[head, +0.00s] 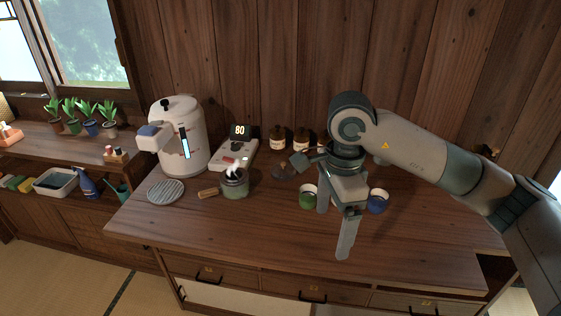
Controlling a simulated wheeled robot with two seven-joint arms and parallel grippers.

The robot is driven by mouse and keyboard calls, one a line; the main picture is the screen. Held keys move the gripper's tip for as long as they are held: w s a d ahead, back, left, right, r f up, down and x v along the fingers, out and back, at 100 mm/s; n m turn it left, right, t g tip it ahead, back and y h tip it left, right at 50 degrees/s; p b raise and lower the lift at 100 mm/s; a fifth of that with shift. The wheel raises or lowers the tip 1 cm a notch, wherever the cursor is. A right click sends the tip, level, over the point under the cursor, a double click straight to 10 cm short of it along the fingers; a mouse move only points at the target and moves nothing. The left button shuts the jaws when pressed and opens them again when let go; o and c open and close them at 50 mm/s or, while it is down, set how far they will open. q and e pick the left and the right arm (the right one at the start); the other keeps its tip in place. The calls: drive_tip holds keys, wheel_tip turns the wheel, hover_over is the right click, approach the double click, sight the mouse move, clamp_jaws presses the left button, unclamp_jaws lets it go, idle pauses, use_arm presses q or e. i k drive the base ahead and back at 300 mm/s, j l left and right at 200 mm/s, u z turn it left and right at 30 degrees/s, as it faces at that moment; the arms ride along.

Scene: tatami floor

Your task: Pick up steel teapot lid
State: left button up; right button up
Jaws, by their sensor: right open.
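My left gripper is out of view.
Brown bottles (278,138) stand behind. A green cup (308,199) and a blue cup (377,203) flank the gripper. The counter's front is clear.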

sight(283, 171)
drive_tip(key=i+j, duration=0.15)
drive_tip(key=i, duration=0.35)
drive_tip(key=i+j, duration=0.15)
drive_tip(key=i, duration=0.3)
drive_tip(key=i+j, duration=0.15)
drive_tip(key=i, duration=0.35)
